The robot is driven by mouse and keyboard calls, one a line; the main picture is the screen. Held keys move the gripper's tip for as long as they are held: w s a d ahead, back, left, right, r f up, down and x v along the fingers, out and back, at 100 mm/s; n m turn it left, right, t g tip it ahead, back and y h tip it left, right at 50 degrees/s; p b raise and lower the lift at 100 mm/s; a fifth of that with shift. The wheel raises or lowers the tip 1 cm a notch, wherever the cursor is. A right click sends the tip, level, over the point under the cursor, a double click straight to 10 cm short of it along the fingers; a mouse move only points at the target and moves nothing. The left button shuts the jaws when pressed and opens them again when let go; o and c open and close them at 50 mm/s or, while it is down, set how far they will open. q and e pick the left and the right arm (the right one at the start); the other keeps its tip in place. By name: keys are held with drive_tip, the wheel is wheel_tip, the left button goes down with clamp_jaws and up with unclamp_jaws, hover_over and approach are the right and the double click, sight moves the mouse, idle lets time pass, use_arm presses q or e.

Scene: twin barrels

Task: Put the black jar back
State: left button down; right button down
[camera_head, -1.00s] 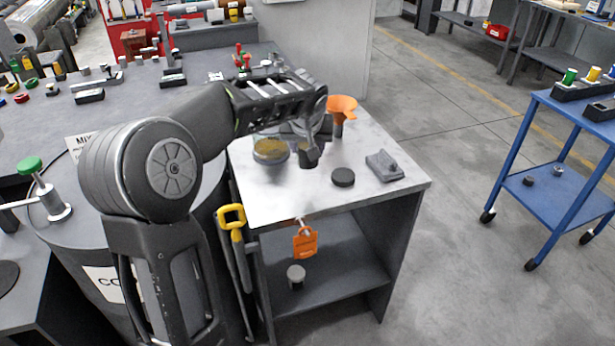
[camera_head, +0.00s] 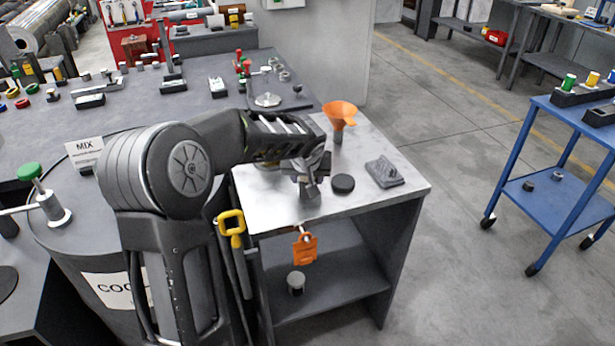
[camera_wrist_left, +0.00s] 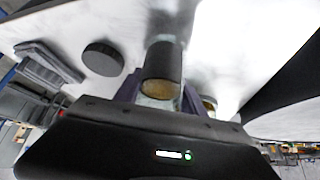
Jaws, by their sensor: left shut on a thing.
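My left gripper (camera_head: 308,182) is over the metal-topped side table (camera_head: 270,203), pointing down near the table's front middle. In the left wrist view its fingers (camera_wrist_left: 160,95) are shut around a dark cylinder (camera_wrist_left: 163,66), which looks like the black jar. A paler glassy part shows at its lower end. In the head view the gripper mostly hides it, and I cannot tell whether it touches the table. My right gripper is not in view.
A black disc (camera_head: 343,183) lies right of the gripper, beside a grey block (camera_head: 384,172). An orange funnel (camera_head: 341,114) stands behind. A glass vessel (camera_wrist_left: 209,103) is close to the held jar.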

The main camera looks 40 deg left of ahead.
use_arm(q)
drive_tip(key=shift+f, duration=0.15)
drive_tip(key=c, duration=0.7)
unclamp_jaws()
drive_tip(key=shift+r, duration=0.25)
drive_tip(key=b+v, duration=0.1)
drive_tip(key=v, duration=1.1)
